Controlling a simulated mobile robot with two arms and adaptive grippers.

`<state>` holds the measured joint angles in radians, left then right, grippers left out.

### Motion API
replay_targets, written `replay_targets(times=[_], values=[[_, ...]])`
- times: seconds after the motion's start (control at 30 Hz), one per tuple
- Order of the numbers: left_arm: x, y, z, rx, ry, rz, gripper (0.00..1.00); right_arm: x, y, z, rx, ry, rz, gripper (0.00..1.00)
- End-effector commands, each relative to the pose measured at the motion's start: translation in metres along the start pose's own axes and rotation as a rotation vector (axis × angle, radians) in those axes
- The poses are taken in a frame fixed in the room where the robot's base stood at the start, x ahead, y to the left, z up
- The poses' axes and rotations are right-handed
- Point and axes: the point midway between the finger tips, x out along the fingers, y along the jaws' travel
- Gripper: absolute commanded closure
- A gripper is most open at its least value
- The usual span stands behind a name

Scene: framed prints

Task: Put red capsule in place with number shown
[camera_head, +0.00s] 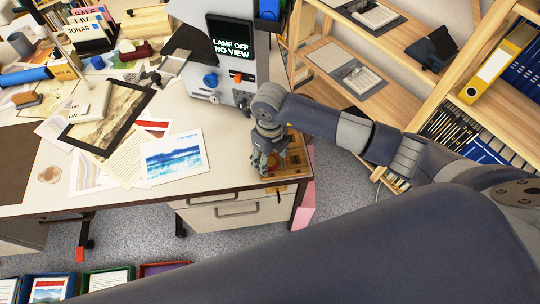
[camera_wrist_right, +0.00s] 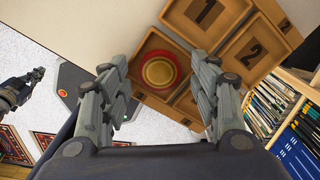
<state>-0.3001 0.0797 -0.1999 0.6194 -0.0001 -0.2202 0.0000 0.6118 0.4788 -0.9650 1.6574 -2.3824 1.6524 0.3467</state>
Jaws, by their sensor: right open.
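A red round capsule (camera_wrist_right: 158,72) with a yellowish ring sits in a recess of the wooden tray (camera_wrist_right: 212,41) in the right wrist view. The tray has recesses marked 1 and 2. It lies at the right end of the desk in the head view (camera_head: 296,158). My right gripper (camera_wrist_right: 163,74) is open, its fingers on either side of the capsule in that view; the contact cannot be told. In the head view my right gripper (camera_head: 262,163) is over the tray's left side. The machine's screen (camera_head: 231,38) reads "LAMP OFF NO VIEW". A dark gripper, apparently my left (camera_wrist_right: 22,88), shows at the left edge.
The grey machine (camera_head: 202,78) with a blue knob (camera_head: 210,79) stands behind the tray. A blue seascape print (camera_head: 173,157) and a dark-framed print (camera_head: 108,115) lie on the desk (camera_head: 220,150). A wooden shelf with binders (camera_head: 490,75) stands at right.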

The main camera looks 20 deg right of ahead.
Motion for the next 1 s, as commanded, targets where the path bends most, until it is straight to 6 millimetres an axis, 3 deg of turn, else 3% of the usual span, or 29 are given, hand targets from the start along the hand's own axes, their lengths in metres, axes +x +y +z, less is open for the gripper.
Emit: replay_targets(times=[0.17, 0.6, 0.8, 1.0], values=[[0.002, 0.0, 0.0, 0.0, 0.001, 0.0, 1.0, -0.02, -0.001, 0.002, -0.002, -0.006, -0.001, 0.43], [0.016, 0.001, 0.001, 0.0, 0.001, 0.0, 1.0, -0.107, -0.001, 0.001, 0.0, -0.004, -0.001, 0.43], [0.018, 0.001, 0.001, 0.0, 0.001, 0.0, 1.0, -0.121, 0.0, 0.0, 0.0, -0.001, -0.001, 0.43], [0.018, 0.001, 0.001, 0.0, 0.001, 0.0, 1.0, -0.123, 0.0, 0.0, 0.0, 0.0, 0.0, 0.43]])
